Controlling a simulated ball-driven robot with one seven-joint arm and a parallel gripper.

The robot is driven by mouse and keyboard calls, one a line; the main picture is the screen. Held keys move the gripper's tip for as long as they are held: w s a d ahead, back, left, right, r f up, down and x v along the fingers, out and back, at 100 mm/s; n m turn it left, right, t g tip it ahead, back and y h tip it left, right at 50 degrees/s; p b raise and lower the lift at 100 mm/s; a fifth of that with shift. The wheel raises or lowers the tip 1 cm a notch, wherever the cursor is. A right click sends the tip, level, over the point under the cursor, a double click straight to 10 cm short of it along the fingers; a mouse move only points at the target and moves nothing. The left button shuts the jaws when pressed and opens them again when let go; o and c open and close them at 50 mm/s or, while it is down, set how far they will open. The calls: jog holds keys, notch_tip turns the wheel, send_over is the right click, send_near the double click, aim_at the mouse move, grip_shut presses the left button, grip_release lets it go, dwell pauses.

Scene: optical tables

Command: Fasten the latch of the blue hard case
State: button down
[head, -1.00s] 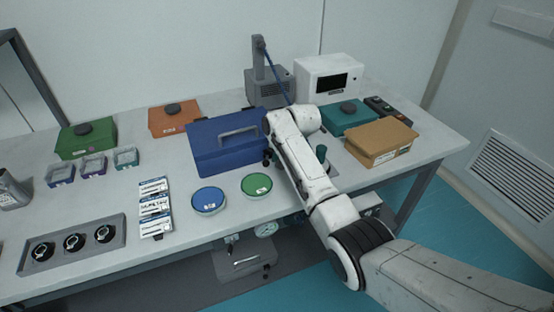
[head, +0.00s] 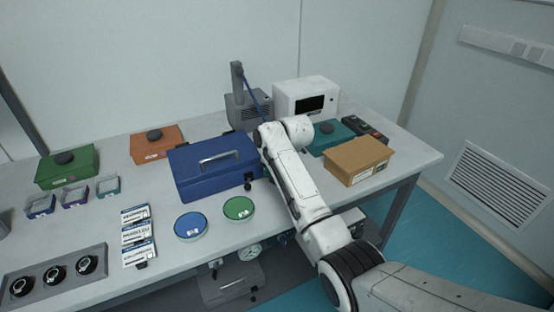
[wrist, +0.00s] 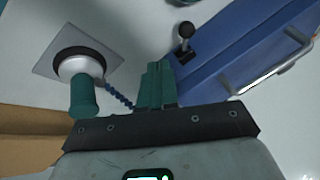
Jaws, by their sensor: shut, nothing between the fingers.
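The blue hard case (head: 208,175) lies on the table with its lid down and a grey handle (head: 220,158) on top. A small dark latch knob (head: 248,177) shows at its front right. In the wrist view, the latch is a black ball-topped lever (wrist: 186,32) at the edge of the blue case (wrist: 225,50). My gripper (wrist: 157,70) has its teal fingers together and empty, beside the case edge and apart from the lever. In the head view my arm hides the fingers. Whether the latch is engaged cannot be told.
A tan box (head: 357,160) is right of my arm. Blue (head: 201,222) and green (head: 238,208) round dishes lie before the case.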

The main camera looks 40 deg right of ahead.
jog(key=v, duration=0.7)
jog(key=shift+a+b, duration=0.2)
jog(key=shift+b, duration=0.1)
jog(key=shift+s, duration=0.1)
